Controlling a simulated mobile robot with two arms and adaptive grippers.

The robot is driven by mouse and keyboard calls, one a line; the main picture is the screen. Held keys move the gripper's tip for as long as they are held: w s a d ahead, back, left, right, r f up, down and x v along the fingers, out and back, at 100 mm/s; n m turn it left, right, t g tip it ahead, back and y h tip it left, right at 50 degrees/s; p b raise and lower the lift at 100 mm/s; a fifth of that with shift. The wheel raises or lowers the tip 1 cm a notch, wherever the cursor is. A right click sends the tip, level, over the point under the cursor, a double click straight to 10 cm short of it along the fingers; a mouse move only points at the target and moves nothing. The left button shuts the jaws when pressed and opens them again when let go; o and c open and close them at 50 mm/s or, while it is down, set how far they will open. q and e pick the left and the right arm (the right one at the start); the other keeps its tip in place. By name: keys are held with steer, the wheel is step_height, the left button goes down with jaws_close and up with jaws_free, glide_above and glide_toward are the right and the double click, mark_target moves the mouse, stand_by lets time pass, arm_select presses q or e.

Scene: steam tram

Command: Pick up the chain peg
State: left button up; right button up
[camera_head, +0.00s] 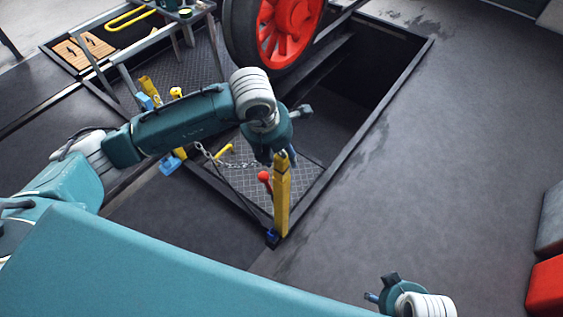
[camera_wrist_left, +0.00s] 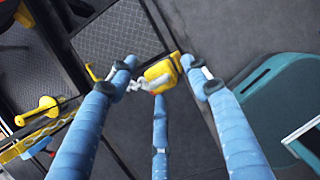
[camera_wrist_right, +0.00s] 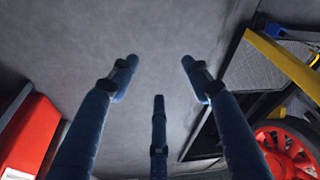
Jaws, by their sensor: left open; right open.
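In the left wrist view the yellow post top (camera_wrist_left: 163,74) lies between my open left fingers, with the pale chain end (camera_wrist_left: 140,86) beside the left finger. I cannot make out the chain peg apart from these. My left gripper (camera_head: 284,158) is right at the post top, open, holding nothing visible. My right gripper (camera_head: 380,292) is open and empty over bare floor, also seen in its wrist view (camera_wrist_right: 159,64).
A red-knobbed lever (camera_head: 264,177) stands just left of the post. The open pit (camera_head: 372,62) with a red wheel (camera_head: 290,32) lies beyond. Another yellow post (camera_head: 150,88) stands farther left. Red boxes (camera_head: 546,288) are at the right edge; the floor between is clear.

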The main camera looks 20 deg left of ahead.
arm_select(q)
steer(key=c, duration=1)
steer(key=shift+r, duration=0.2)
